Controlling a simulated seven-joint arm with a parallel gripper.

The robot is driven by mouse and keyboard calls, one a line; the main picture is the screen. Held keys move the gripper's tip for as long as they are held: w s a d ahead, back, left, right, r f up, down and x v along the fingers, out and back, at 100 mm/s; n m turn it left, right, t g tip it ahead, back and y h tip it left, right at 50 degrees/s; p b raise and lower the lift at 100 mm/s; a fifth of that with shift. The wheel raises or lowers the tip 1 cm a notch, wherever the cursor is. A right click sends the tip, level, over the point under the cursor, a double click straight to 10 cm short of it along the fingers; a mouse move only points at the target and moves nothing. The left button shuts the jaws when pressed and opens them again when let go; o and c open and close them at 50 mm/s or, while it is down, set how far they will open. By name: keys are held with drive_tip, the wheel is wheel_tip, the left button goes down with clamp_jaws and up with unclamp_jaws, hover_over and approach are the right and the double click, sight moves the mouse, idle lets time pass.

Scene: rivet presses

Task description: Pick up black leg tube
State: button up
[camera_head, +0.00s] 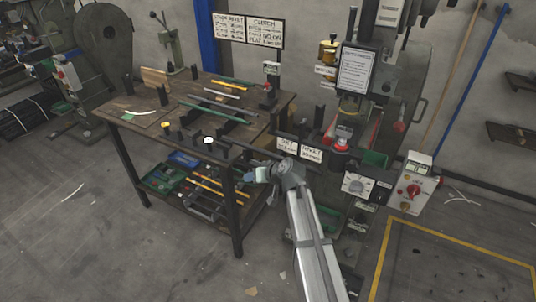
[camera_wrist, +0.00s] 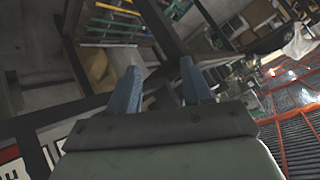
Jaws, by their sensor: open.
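Several thin tubes lie on racks on the workbench (camera_head: 140,131) in the head view. My gripper (camera_head: 252,175) is beside the bench's right front corner, below and apart from the tubes. In the wrist view my gripper (camera_wrist: 158,76) shows two blue fingers spread apart with nothing between them. I cannot pick out the black tube there.
A rivet press (camera_head: 355,105) stands right of the bench, with a control box (camera_head: 412,190) at its right. Small upright fixtures and a round white-topped piece (camera_head: 208,141) stand on the bench. Trays and yellow tubes fill the lower shelf. The floor in front is mostly clear.

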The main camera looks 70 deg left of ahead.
drive_tip(key=s+a+r+n+h, duration=0.2)
drive_tip(key=r+n+h, duration=0.1)
drive_tip(key=r+n, duration=0.15)
drive_tip(key=s+a+r+n+h, duration=0.1)
drive_tip(key=a+r+n+h, duration=0.25)
drive_tip(key=r, duration=0.25)
drive_tip(key=w+r+n+t+h, duration=0.15)
drive_tip(key=w+r+t, duration=0.35)
drive_tip(key=w+r, duration=0.5)
hover_over(269, 154)
drive_tip(key=a, duration=0.2)
drive_tip(key=shift+h, duration=0.4)
wheel_tip(269, 154, down, 7)
drive_tip(key=shift+d+f, duration=0.1)
drive_tip(key=shift+f, duration=0.1)
drive_tip(key=shift+m, duration=0.25)
drive_tip(key=shift+d+f, duration=0.15)
drive_tip(key=shift+f, duration=1.15)
drive_tip(key=shift+d+f, duration=0.15)
drive_tip(key=shift+f, duration=1.1)
drive_tip(key=shift+c, duration=0.3)
clamp_jaws()
